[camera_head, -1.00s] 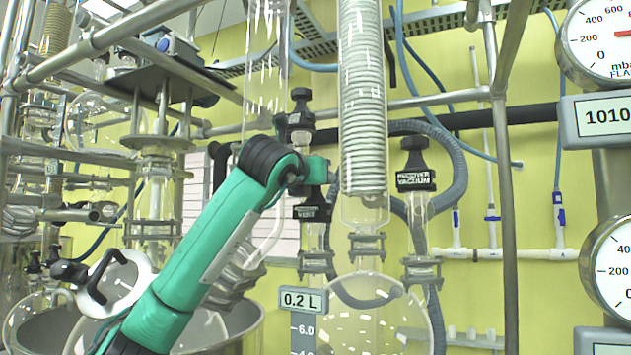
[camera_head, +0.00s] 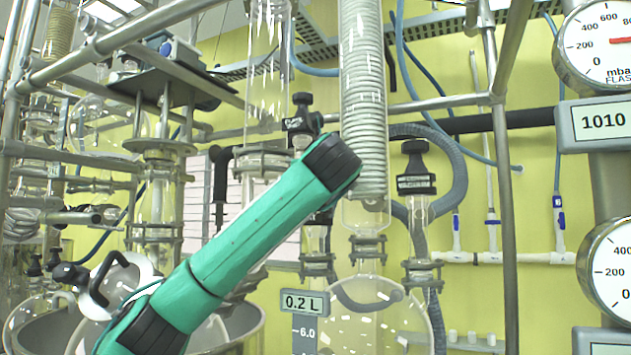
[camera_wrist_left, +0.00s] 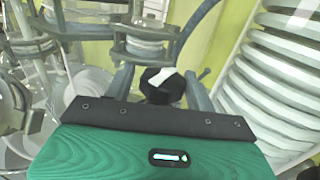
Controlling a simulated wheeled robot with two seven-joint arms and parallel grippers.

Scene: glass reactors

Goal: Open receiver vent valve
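The receiver vent valve is mostly hidden behind my left arm in the head view; its glass neck (camera_head: 316,240) shows below. In the left wrist view a black round knob (camera_wrist_left: 160,88) with a white patch on top, which appears to be this valve, sits between the two fingers of my left gripper (camera_wrist_left: 158,76). The fingers stand apart, with a gap visible on each side of the knob. I cannot tell how deep the knob sits between them. My right gripper is not in view.
The coiled glass condenser (camera_head: 363,90) stands close to the right of my left wrist. The receiver vacuum valve (camera_head: 416,170) is further right. Another black-capped valve (camera_head: 301,112) is above the wrist. A steel post (camera_head: 504,200) and gauges (camera_head: 605,45) are at the right.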

